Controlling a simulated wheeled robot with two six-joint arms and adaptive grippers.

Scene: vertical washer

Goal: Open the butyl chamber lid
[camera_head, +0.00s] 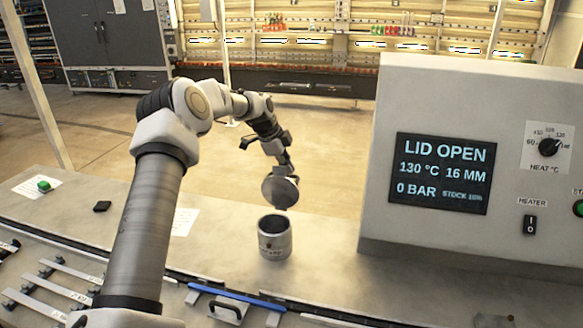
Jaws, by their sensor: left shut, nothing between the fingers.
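The butyl chamber (275,241) is a short grey metal cylinder standing on the bench in the middle, its dark round mouth uncovered. Its round grey lid (279,191) stands raised above the rear of the mouth, tilted up steeply. My left gripper (287,169) comes down from behind and above, close to the lid's upper edge. It is shut with nothing between its fingers. The lid partly hides the fingertips, so I cannot tell whether they touch it. My right gripper is out of view.
A large grey control box (462,262) stands at the right; its screen (443,173) reads "LID OPEN", 130 °C, 16 MM, 0 BAR. A green button (44,185) and a small black object (102,207) sit at the left. A blue bar (236,296) lies along the front edge.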

